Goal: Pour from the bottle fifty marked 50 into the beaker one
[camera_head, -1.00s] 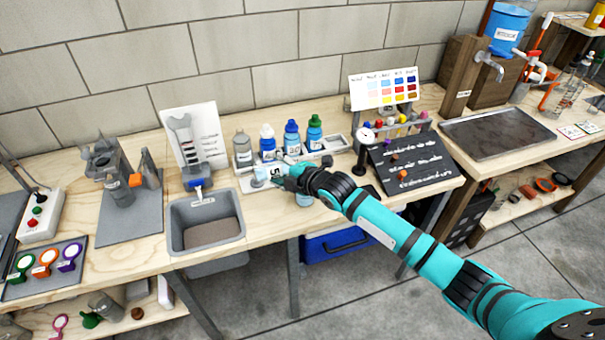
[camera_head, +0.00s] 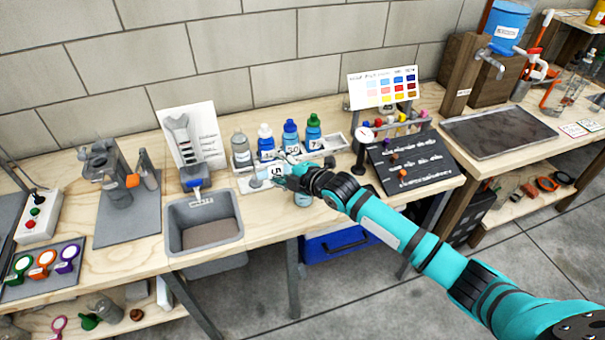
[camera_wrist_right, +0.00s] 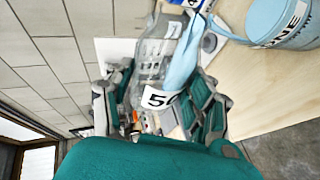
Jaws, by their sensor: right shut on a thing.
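My right gripper (camera_wrist_right: 165,110) is shut on a clear bottle (camera_wrist_right: 155,60) with a white label, on which a 5 and part of a further digit show. Light blue liquid shows inside it. In the head view the gripper (camera_head: 288,176) holds this bottle tilted above the front of the bench, with its label (camera_head: 277,171) facing me. A light blue beaker (camera_wrist_right: 285,25) marked ONE stands beside it at the upper right of the wrist view. In the head view a light blue vessel (camera_head: 303,199) shows partly below the gripper. My left gripper is not in view.
A grey sink (camera_head: 205,207) is at left, a black board (camera_head: 411,160) at right. The bench's front edge is close.

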